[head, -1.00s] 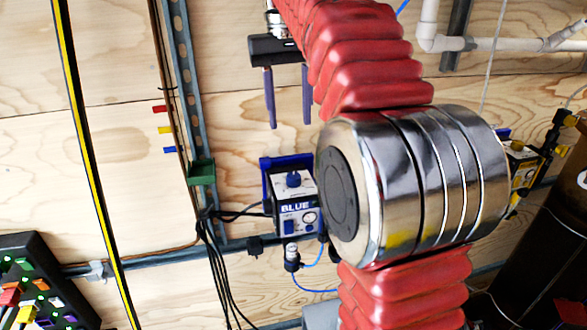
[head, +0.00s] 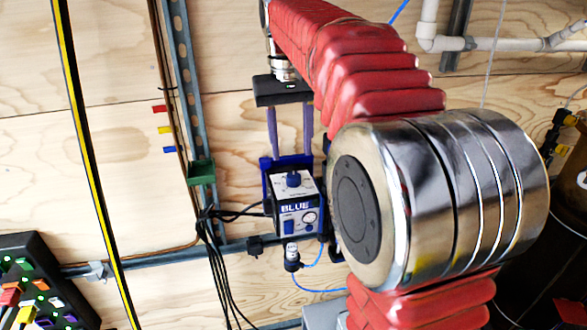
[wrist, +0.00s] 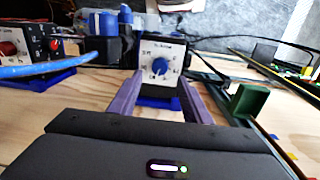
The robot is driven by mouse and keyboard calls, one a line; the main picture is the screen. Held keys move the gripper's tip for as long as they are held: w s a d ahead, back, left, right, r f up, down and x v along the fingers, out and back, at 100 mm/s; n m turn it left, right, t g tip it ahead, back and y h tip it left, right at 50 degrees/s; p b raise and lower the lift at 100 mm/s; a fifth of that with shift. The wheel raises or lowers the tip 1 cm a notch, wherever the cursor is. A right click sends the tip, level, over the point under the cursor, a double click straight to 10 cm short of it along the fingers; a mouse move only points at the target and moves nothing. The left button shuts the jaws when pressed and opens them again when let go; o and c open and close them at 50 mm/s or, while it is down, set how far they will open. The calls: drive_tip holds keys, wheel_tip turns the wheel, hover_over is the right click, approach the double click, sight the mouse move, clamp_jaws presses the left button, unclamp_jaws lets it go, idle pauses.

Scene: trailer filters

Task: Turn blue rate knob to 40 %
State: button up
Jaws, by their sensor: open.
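The blue rate knob (head: 293,179) sits on the pale top face of the pump box marked BLUE (head: 294,212). In the wrist view the knob (wrist: 160,66) faces me in the middle of a white dial plate (wrist: 150,82); its scale marks and pointer are too small to read surely. My gripper (head: 290,155) is open, with its two purple fingers pointing down just above the box. In the wrist view the fingers of my gripper (wrist: 160,78) stand either side of the knob, apparently short of it and not touching. Nothing is between them.
A blue bracket (head: 267,164) holds the box on the plywood wall. A green box (head: 201,172) and black cables (head: 212,255) are to its left. In the wrist view another box with a red knob (wrist: 8,47) and a blue hose (wrist: 50,71) are at left.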

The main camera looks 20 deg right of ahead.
sight(293, 175)
wheel_tip(293, 175, down, 6)
drive_tip(key=shift+d+f, duration=0.1)
drive_tip(key=shift+f, duration=0.15)
drive_tip(key=c, duration=1)
